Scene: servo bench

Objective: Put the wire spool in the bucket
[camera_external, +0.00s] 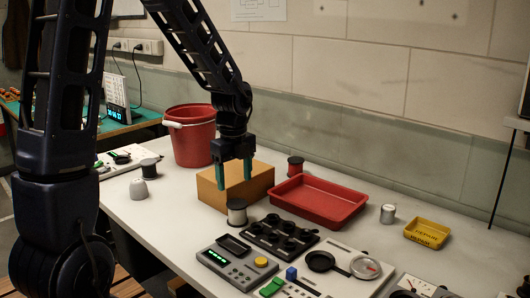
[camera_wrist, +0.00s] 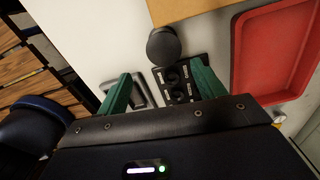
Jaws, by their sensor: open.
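A wire spool (camera_external: 237,212) with dark ends and a pale middle stands upright on the bench in front of the cardboard box. In the wrist view its dark round top (camera_wrist: 163,46) shows beyond the fingertips. My gripper (camera_external: 234,178) points down above the spool, with its green fingers apart and nothing between them; both fingers also show in the wrist view (camera_wrist: 161,88). The red bucket (camera_external: 190,138) with a pale handle stands upright behind and left of my gripper. Its inside is mostly hidden.
The cardboard box (camera_external: 255,187) stands close behind the spool. A red tray (camera_external: 320,204) lies to the right, with a red spool (camera_external: 295,167) behind it. Black knob panel (camera_external: 280,234) and control boxes crowd the front. A yellow bin (camera_external: 427,233) is farther right.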

